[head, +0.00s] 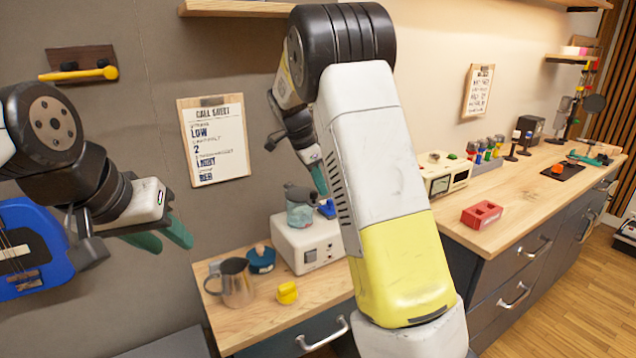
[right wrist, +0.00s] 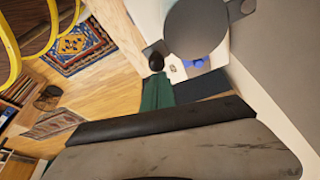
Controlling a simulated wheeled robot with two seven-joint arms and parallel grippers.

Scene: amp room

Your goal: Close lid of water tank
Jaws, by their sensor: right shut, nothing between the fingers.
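A small white machine (head: 308,243) stands on the wooden worktop, partly hidden behind my right arm. A grey-green rounded container (head: 300,208) sits on top of it, with a dark grey part above. A small blue part (head: 327,208) is beside it, and a blue part also shows in the right wrist view (right wrist: 193,63). I cannot tell which part is the water tank's lid or how far open it is. My right gripper (head: 319,180) is shut and empty, just above the machine's top. My left gripper (head: 165,238) is open and empty, left of the machine.
A metal pitcher (head: 237,284), a dark blue pot (head: 261,261) and a yellow piece (head: 287,293) stand near the machine. A blue guitar (head: 30,250) is at the far left. The right counter holds a red block (head: 481,214) and a meter box (head: 443,175).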

